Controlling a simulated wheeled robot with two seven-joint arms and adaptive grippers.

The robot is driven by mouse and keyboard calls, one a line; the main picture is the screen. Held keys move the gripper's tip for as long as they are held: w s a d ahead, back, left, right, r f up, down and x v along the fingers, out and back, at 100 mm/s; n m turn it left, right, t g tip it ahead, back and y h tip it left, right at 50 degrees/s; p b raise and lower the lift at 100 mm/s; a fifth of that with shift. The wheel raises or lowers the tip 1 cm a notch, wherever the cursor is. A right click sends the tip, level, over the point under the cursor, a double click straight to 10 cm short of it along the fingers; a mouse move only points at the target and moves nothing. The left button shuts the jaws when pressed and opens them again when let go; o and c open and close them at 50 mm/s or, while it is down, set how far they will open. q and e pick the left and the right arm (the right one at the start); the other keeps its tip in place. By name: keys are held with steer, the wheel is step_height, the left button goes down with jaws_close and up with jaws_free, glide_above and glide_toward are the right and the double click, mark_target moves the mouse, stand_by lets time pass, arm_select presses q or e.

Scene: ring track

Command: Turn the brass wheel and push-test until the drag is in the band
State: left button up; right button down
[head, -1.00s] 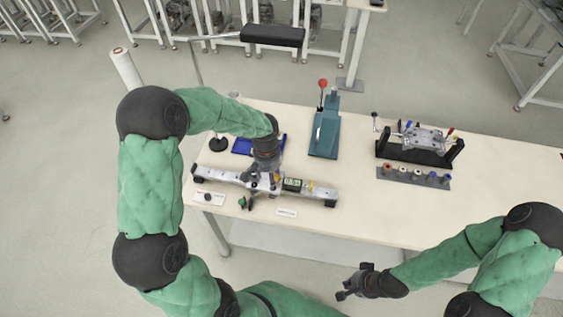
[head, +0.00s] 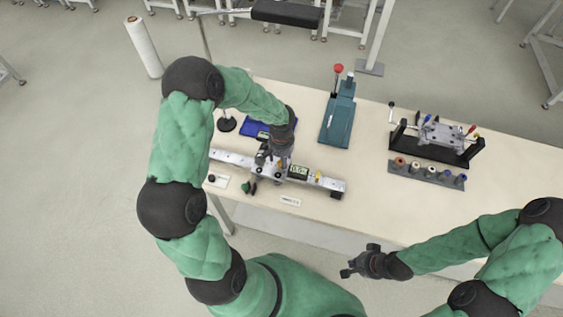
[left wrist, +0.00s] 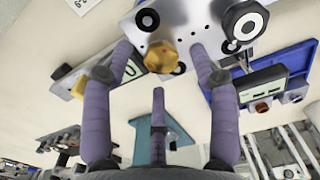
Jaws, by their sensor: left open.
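The brass wheel (left wrist: 160,58) is a small faceted yellow knob on a pale metal block (left wrist: 190,25) in the left wrist view. My left gripper (left wrist: 161,47) is open. Two of its purple fingers stand on either side of the wheel, with gaps visible, and a third finger points at it from below. In the head view, my left gripper (head: 268,157) is over the long silver track (head: 326,182), and hides the wheel. A small display (head: 298,172) on the track is lit, its digits too small to read surely. My right gripper (head: 349,268) hangs empty before the table.
A blue tray (head: 256,128) lies behind the track. A teal press (head: 338,120) with a red-knobbed lever stands behind it. A black-framed fixture (head: 436,138) and a rack of spools (head: 427,172) are at right. The front right tabletop (head: 390,212) is clear.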

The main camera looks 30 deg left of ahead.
arm_select(q)
steer(key=shift+f, duration=0.8)
steer(key=shift+c, duration=0.3)
steer(key=c, duration=0.9)
steer(key=shift+c, duration=0.9)
